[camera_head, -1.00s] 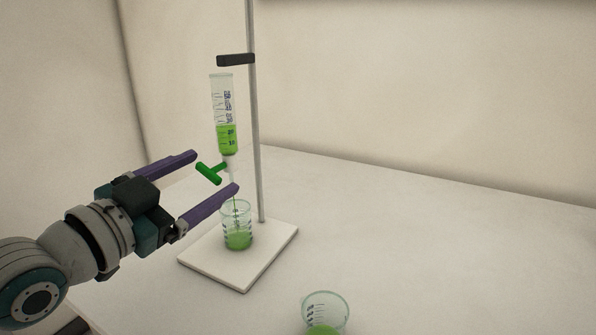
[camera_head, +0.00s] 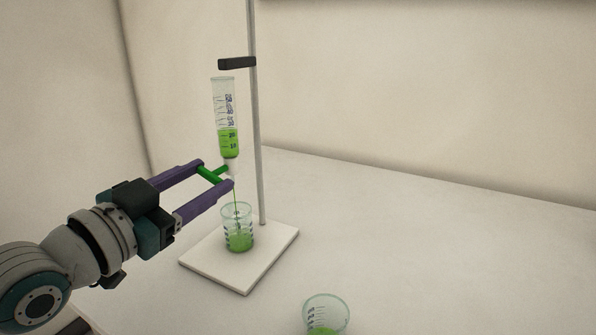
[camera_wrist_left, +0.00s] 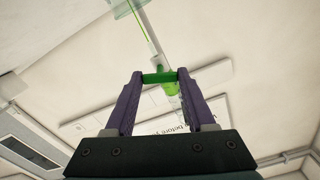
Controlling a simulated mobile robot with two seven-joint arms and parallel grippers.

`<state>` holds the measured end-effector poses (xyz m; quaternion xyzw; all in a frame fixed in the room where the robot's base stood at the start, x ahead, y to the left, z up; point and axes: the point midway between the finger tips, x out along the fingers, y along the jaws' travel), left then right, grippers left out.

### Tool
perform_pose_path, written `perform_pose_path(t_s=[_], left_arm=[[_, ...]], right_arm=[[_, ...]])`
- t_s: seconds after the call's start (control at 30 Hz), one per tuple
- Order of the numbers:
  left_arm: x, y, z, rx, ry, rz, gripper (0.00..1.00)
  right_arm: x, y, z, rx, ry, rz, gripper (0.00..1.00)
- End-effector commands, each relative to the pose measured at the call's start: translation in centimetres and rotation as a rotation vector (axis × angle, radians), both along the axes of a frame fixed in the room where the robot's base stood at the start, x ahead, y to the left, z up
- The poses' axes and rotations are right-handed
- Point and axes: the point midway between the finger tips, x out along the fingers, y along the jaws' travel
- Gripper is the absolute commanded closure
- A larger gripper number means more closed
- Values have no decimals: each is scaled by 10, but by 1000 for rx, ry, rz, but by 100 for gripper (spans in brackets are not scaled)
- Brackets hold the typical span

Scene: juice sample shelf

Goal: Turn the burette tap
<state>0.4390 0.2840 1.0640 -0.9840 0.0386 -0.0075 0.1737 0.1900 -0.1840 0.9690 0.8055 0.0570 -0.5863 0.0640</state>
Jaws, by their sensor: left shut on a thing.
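The burette (camera_head: 228,118) is a clear tube with green liquid in its lower part, upright beside the stand's rod. Its green tap (camera_head: 211,175) sits just below the tube. My left gripper (camera_head: 215,174) is shut on the tap handle, one purple finger at each end of it. In the left wrist view the green handle (camera_wrist_left: 159,78) spans between the two fingertips. A thin green stream runs from the burette tip into a beaker (camera_head: 238,238), which holds some green liquid. My right gripper is not in view.
The beaker stands on the white stand base (camera_head: 250,277), with the metal rod (camera_head: 258,160) behind. A dark clamp (camera_head: 237,63) is above the burette. Another beaker (camera_head: 326,312) with green liquid stands at the front. The table to the right is clear.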

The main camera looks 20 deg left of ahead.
Motion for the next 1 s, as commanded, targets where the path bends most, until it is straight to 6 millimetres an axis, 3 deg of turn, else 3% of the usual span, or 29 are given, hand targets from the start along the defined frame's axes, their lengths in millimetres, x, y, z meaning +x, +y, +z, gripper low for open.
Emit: perform_pose_path(t_s=[0.23,0.57,0.6,0.83,1.0], left_arm=[[0,0,1,-321,27,0,100],[0,0,0,-369,30,0,100],[0,0,0,-368,31,0,43],[0,0,0,-366,31,0,17],[0,0,0,-365,30,0,15]], right_arm=[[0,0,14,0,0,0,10],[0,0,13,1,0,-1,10],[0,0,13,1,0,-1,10],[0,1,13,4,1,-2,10],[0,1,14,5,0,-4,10]])
